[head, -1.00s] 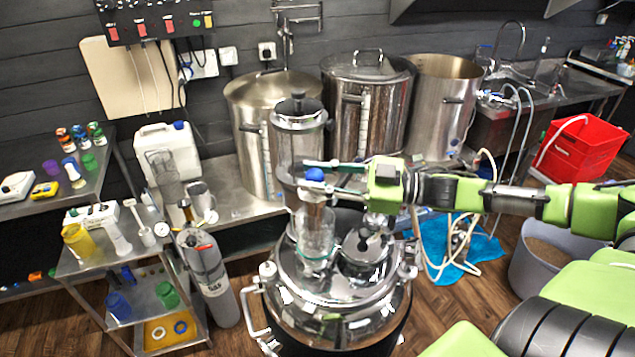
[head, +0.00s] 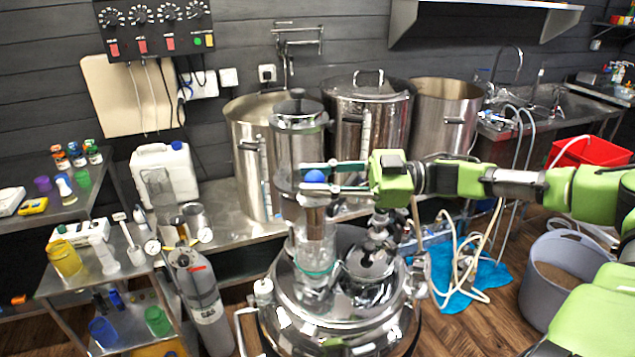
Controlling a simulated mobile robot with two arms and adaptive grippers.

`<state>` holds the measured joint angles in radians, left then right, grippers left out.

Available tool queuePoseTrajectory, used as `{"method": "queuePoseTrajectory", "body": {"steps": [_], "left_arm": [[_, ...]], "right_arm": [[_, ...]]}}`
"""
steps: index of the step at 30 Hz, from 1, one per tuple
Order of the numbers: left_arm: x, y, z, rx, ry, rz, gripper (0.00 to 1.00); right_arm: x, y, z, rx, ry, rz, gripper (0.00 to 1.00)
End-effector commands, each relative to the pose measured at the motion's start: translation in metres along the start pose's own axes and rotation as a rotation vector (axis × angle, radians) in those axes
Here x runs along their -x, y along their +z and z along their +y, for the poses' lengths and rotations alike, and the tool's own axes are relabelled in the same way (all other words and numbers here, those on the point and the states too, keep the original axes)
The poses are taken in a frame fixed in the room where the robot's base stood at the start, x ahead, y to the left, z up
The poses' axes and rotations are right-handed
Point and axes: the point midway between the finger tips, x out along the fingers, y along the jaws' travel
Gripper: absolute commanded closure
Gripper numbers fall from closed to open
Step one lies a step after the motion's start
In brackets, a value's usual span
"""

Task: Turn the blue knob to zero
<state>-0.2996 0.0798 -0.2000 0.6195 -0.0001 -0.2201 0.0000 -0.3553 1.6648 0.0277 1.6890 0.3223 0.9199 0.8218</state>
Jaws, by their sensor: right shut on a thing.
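The blue knob (head: 315,177) is a small round ball at the front of the clear cylinder column with a metal lid (head: 298,150), above the steel vessel (head: 335,300). My right gripper (head: 322,178) reaches in from the right, its jaws level with the knob. One finger lies above and one below the blue knob, and it is shut on it. Any zero mark on the knob is too small to see. My left gripper is not in view.
Large steel pots (head: 368,110) stand on the bench behind. A gas cylinder (head: 200,300) and a trolley (head: 95,270) with coloured cups stand at the left. A grey bucket (head: 545,305) and a red crate (head: 590,152) are at the right.

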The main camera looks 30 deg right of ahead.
Motion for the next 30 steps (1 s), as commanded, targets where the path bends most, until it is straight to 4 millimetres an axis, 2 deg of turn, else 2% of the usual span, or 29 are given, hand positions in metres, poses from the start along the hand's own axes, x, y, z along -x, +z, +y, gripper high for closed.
{"method": "queuePoseTrajectory", "body": {"steps": [5,6,8,22,30], "left_arm": [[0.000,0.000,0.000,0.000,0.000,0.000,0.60],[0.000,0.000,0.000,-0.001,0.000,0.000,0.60],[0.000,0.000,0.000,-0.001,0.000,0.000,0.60],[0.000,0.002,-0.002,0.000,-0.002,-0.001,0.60],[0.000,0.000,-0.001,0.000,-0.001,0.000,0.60]], "right_arm": [[0.000,0.001,-0.001,-0.001,-0.001,-0.002,0.98],[0.000,0.001,-0.001,-0.001,-0.001,-0.002,0.71],[0.000,0.001,-0.001,-0.001,-0.001,-0.002,0.59],[0.002,0.000,0.000,0.001,-0.001,0.000,0.59],[0.014,-0.001,0.001,0.004,-0.002,0.000,0.59]]}}
